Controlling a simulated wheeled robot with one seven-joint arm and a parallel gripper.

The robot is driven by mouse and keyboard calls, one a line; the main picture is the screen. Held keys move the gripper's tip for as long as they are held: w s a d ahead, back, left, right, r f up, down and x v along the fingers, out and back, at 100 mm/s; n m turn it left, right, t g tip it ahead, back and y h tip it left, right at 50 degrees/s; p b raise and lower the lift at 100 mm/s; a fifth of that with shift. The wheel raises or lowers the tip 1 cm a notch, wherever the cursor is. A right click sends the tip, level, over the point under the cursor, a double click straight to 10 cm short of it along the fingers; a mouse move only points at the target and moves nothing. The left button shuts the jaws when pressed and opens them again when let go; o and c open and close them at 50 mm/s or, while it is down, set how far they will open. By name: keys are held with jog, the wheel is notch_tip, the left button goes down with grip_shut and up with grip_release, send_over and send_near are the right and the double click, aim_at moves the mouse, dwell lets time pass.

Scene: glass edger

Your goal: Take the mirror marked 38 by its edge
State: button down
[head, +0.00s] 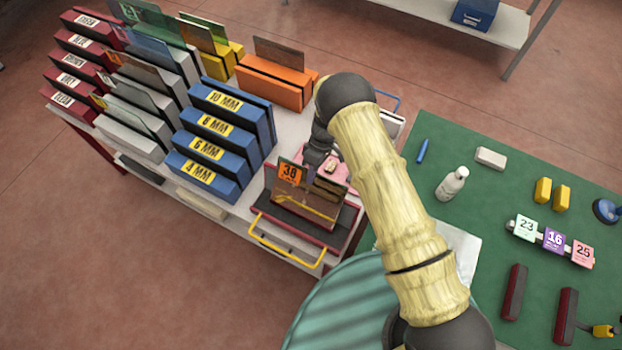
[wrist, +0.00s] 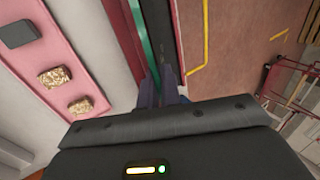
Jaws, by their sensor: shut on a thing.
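The mirror (head: 312,204) bears an orange tag reading 38 at its upper left corner. It stands tilted in a dark, red-edged tray (head: 345,222) with a yellow handle at the front of the bench. My gripper (head: 318,158) is at the mirror's top edge, partly hidden behind my forearm in the head view. In the wrist view my gripper (wrist: 168,88) has its two fingers closed on a thin upright plate, with a green edge strip (wrist: 143,35) beside them. The tag is not visible in the wrist view.
Blue racks (head: 222,130) labelled in millimetres stand to the left, with white and maroon racks beyond. An orange rack (head: 272,82) holding a plate stands behind. A pink mat (wrist: 62,65) with small blocks lies beside the gripper. A cluttered green table (head: 500,215) is at right.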

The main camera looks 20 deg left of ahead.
notch_tip(320, 180, up, 10)
jog(key=b, duration=0.3)
jog(key=shift+f+b, duration=0.25)
jog(key=shift+b, duration=0.05)
